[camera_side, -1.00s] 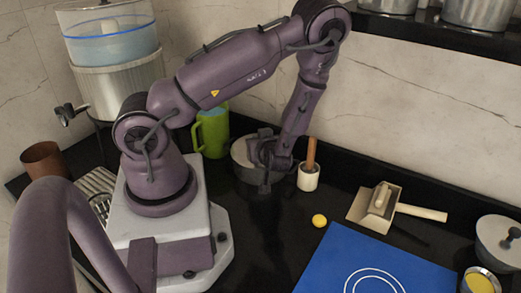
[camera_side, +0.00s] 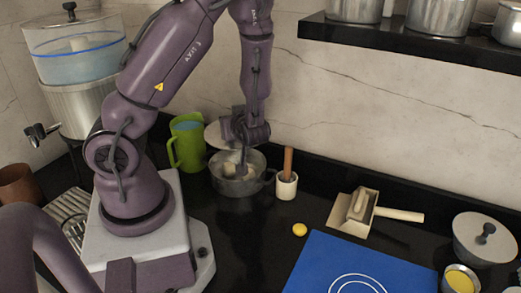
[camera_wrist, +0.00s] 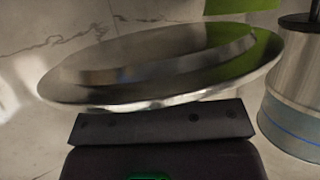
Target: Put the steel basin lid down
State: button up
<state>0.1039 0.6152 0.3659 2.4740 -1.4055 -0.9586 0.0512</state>
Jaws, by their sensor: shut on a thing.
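The steel basin lid (camera_side: 214,136) is in my gripper (camera_side: 243,140), raised and tilted above the back of the steel basin (camera_side: 236,187). The gripper is shut on it and hides part of it in the side view. In the wrist view the lid (camera_wrist: 150,70) is a broad metal disc seen almost edge-on, just beyond the gripper's dark bar. The grip point itself is hidden there. The basin stands open on the black counter, with pale pieces inside.
A green jug (camera_side: 188,143) stands close left of the basin, and a white mortar with a pestle (camera_side: 287,187) close right. A yellow ball (camera_side: 299,230), blue board (camera_side: 335,265), wooden scoop (camera_side: 358,212) and lidded pot (camera_side: 484,240) lie farther right. Dark counter in front of the basin is clear.

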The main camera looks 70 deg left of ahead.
jog(key=shift+w+d+r, duration=0.1)
jog(key=shift+w+r, duration=0.1)
jog(key=shift+w, duration=0.1)
jog(key=w+d+r+m+t+h, duration=0.1)
jog(key=w+d+m+t+h, duration=0.1)
jog(key=w+d+m+t, duration=0.4)
jog(key=w+d+r+m+t+h, duration=0.1)
jog(key=w+d+m+t+h, duration=0.3)
jog(key=w, duration=0.4)
jog(key=w+d+r+m+t+h, duration=0.2)
jog(key=w+d+m+h, duration=0.1)
jog(key=d+m+h, duration=0.15)
jog(key=w+d+r+m+t+h, duration=0.1)
jog(key=w+d+m+t+h, duration=0.15)
jog(key=d, duration=0.35)
jog(key=shift+m+g, duration=0.45)
jog(key=shift+m, duration=0.05)
jog(key=v, duration=0.2)
jog(key=d+v, duration=0.1)
jog(key=v, duration=0.1)
jog(key=shift+s+r, duration=0.15)
jog(key=shift+r, duration=0.1)
